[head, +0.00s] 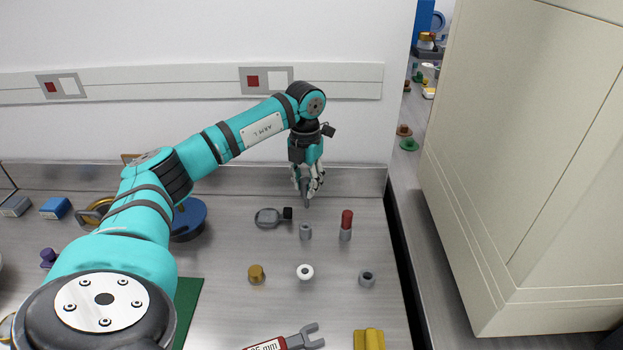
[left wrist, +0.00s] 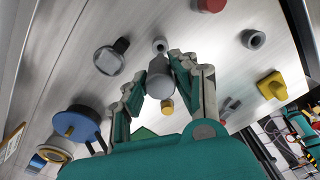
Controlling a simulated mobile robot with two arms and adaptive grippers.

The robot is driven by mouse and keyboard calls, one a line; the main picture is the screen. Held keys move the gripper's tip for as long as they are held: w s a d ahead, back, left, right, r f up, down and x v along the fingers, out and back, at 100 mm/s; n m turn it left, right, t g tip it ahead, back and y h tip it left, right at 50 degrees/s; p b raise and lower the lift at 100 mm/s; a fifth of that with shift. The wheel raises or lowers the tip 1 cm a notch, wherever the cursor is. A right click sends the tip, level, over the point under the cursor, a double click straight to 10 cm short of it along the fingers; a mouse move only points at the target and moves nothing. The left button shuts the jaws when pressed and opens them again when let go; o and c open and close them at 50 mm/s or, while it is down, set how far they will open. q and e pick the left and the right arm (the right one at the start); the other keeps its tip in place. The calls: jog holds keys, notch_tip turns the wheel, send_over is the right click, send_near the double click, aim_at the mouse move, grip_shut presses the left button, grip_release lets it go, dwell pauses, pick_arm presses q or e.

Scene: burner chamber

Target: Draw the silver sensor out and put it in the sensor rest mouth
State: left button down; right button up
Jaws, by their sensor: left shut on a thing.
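My left gripper (head: 307,187) is shut on a silver-grey cylinder, the sensor (head: 307,202), and holds it above the bench near the back. In the left wrist view the sensor (left wrist: 160,80) sits between the fingertips of my left gripper (left wrist: 160,75). A small grey socket (head: 305,232) stands just in front, apart from the sensor; its open hole shows in the left wrist view (left wrist: 160,45). Another open grey socket (head: 367,279) stands at the right front. I cannot tell which is the sensor rest mouth. My right gripper is not in view.
A yellow block (head: 368,340) is at the front. A cream cabinet (head: 530,170) is at the right, past the bench edge.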

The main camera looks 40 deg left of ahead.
aim_at(304, 197)
pick_arm(q)
jog(key=shift+s+r, duration=0.35)
jog(key=shift+s, duration=0.2)
jog(key=shift+w, duration=0.15)
jog(key=shift+w+f, duration=0.15)
jog(key=shift+f, duration=0.05)
jog(key=shift+f+b, duration=0.3)
jog(key=shift+f, duration=0.8)
jog(key=shift+f+b, duration=0.8)
jog(key=shift+f, duration=0.45)
jog(key=shift+f+b, duration=0.4)
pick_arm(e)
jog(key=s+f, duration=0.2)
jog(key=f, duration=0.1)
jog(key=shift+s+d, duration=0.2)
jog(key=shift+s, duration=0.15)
